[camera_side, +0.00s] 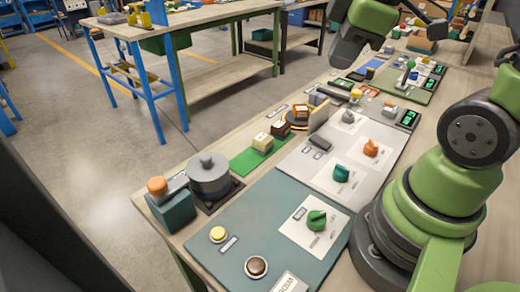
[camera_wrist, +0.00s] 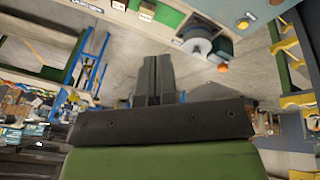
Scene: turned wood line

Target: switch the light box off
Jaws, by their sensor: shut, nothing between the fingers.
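No thing is clearly readable as the light box; the labels are too small to tell. A teal panel (camera_side: 262,226) at the front of the bench in the side view carries a yellow button (camera_side: 218,234), a brown button (camera_side: 256,266) and a green knob (camera_side: 317,220). A grey panel (camera_side: 290,166) behind it carries a teal knob (camera_side: 341,173), an orange knob (camera_side: 371,147) and a dark switch-like piece (camera_side: 321,143). My gripper (camera_wrist: 159,62) is shut and empty in the wrist view, away from the panels. Its fingers do not show in the side view.
A grey lidded pot (camera_side: 209,177) stands beside a dark green box with an orange top (camera_side: 172,204). Small blocks stand by a green mat (camera_side: 250,158). Another table (camera_side: 205,14) stands across the floor.

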